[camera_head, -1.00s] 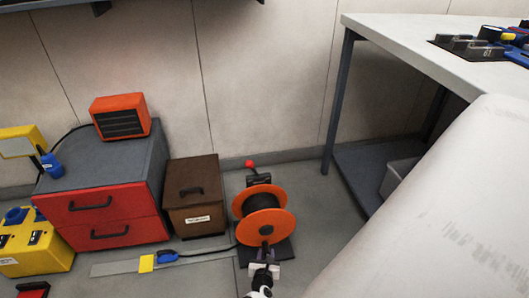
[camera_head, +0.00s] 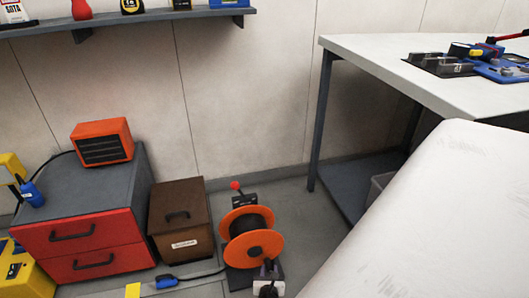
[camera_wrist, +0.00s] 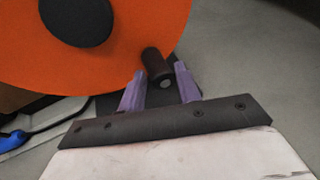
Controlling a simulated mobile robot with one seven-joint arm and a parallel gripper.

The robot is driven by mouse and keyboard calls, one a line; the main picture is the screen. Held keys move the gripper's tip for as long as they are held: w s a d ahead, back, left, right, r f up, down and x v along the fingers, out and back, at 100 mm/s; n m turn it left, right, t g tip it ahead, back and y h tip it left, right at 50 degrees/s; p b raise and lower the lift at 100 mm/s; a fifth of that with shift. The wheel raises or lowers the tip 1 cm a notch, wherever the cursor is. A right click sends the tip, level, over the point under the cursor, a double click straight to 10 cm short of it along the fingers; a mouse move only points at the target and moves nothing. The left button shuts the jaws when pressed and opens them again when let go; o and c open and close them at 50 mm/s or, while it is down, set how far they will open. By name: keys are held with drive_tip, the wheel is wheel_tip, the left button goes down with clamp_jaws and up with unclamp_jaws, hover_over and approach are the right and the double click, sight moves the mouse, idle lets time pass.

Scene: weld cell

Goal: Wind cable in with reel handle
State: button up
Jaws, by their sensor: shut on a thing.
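The cable reel (camera_head: 252,246) has orange flanges and a dark drum and stands on the floor. In the wrist view its orange flange (camera_wrist: 120,55) fills the upper left. The dark reel handle (camera_wrist: 154,62) sticks out between my gripper's purple fingers (camera_wrist: 160,90), which are shut on it. In the head view my gripper (camera_head: 268,282) is at the reel's near side, at the bottom edge, and its grip is too small to make out. A dark cable (camera_head: 205,274) runs left along the floor from the reel to a blue plug (camera_head: 167,281).
A brown box (camera_head: 180,220) and a red-fronted drawer cabinet (camera_head: 85,245) with an orange heater (camera_head: 102,142) stand left of the reel. A yellow marker (camera_head: 133,290) lies left of the plug. A white workbench (camera_head: 400,85) stands at right.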

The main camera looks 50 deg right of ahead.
drive_tip(key=shift+d+r, duration=0.3)
drive_tip(key=shift+s+d+r+p, duration=0.25)
drive_tip(key=shift+d+r+p, duration=0.3)
drive_tip(key=shift+r, duration=0.2)
drive_tip(key=shift+s+d+r+p, duration=0.2)
drive_tip(key=shift+d+r+p, duration=0.25)
drive_tip(key=shift+r+p, duration=0.2)
drive_tip(key=shift+s+d+r+p, duration=0.15)
drive_tip(key=shift+r+p, duration=0.65)
drive_tip(key=shift+r, duration=0.1)
drive_tip(key=shift+s+d+r+p, duration=0.1)
drive_tip(key=shift+d+r+p, duration=0.05)
drive_tip(key=shift+r+p, duration=0.7)
